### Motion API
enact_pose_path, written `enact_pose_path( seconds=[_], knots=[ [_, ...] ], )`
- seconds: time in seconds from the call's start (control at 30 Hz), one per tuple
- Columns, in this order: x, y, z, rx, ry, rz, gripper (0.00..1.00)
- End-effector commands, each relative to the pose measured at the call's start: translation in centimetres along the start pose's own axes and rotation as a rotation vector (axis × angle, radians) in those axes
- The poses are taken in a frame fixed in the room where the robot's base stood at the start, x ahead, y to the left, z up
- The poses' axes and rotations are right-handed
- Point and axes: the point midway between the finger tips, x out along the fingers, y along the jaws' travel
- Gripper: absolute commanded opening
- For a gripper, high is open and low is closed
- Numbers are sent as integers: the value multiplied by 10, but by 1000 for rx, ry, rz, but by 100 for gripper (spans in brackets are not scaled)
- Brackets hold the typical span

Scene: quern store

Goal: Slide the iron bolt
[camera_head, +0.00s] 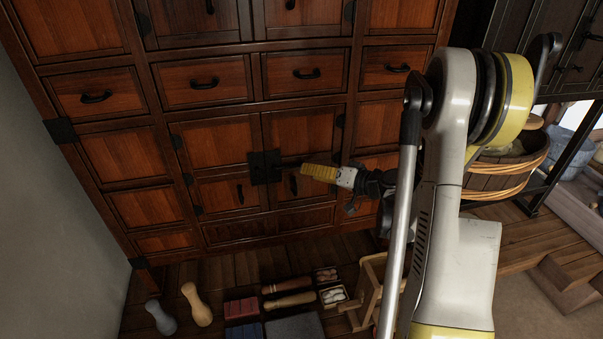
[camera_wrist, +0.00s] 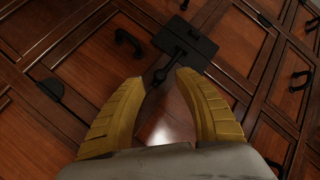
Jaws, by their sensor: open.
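The black iron bolt (camera_wrist: 162,74) is a short dark rod with a rounded end. It sticks out of a square black lock plate (camera_wrist: 186,42) that sits across the meeting edges of two cabinet doors. In the head view the lock plate (camera_head: 264,167) is at mid-height on the wooden cabinet, left of my gripper (camera_head: 304,171). In the wrist view my gripper (camera_wrist: 161,77) is open, and its two yellow fingers stand either side of the bolt's end. I cannot tell whether either finger touches it.
The cabinet (camera_head: 203,85) has several drawers and doors with black handles, including a handle (camera_wrist: 128,42) near the plate. On the floor below lie shoe-shaped items (camera_head: 197,304), blocks (camera_head: 241,308) and rollers (camera_head: 289,300). A wooden tub (camera_head: 506,167) stands at right.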

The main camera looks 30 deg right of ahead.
Motion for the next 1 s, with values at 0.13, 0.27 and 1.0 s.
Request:
enact_pose_path(
  seconds=[0.13, 0.27, 1.0],
  knots=[
    [24, 0, 1, 0, -2, -2, 40],
    [35, 0, 0, 1, -1, -1, 40],
    [38, -1, -1, 1, 1, 0, 0]
  ],
)
